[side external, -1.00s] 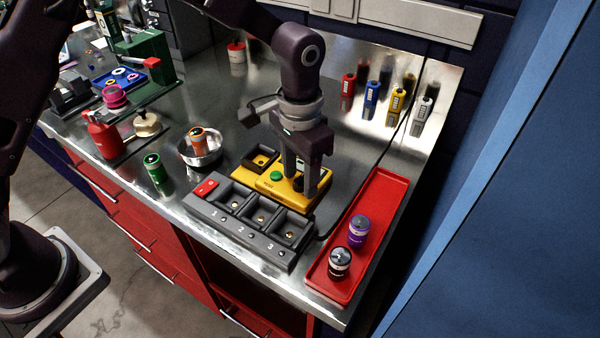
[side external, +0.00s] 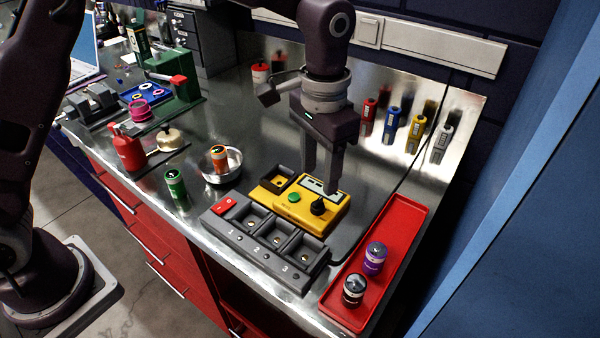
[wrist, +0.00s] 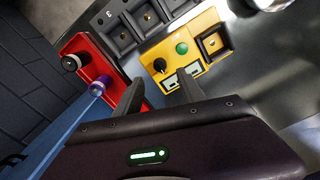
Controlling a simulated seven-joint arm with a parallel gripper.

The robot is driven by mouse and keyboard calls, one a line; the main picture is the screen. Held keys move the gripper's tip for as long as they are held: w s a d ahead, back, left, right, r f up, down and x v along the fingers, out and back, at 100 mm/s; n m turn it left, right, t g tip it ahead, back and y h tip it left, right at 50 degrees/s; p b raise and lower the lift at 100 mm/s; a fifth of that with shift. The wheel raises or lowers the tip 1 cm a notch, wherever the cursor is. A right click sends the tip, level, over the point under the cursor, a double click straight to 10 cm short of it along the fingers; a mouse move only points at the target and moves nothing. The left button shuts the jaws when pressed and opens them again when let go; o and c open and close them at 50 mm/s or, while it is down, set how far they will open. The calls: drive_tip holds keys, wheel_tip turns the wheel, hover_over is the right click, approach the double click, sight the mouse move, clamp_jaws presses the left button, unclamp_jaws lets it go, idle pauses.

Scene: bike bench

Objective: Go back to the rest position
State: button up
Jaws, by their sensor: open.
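My gripper (side external: 322,180) is open and empty. It is above the yellow tester (side external: 298,214), near its black knob (side external: 318,206), and appears apart from it. The tester has a green button (side external: 294,198), a small display and a square socket. In the wrist view my two fingers (wrist: 158,98) are spread, with the yellow tester (wrist: 204,32) beyond them and its knob (wrist: 160,65) showing between them.
The grey three-slot charger (side external: 262,250) with a red switch stands in front of the tester. A red tray (side external: 398,243) holds a purple battery (side external: 374,258) and a black one (side external: 354,290). A steel bowl (side external: 222,174) holds an orange battery; a green battery (side external: 176,186) stands beside it.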

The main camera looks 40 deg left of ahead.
drive_tip(key=s+a+r+n+t, duration=0.2)
drive_tip(key=s+a+r+t, duration=0.1)
drive_tip(key=s+a+r, duration=0.8)
drive_tip(key=s+a+n+t, duration=0.1)
drive_tip(key=s+a, duration=0.1)
drive_tip(key=s, duration=0.4)
drive_tip(key=s+a+n+t, duration=0.1)
drive_tip(key=s+a, duration=0.2)
drive_tip(key=s, duration=0.4)
drive_tip(key=shift+s+a+f+t, duration=0.15)
drive_tip(key=shift+s+a+t, duration=0.15)
drive_tip(key=shift+a, duration=0.05)
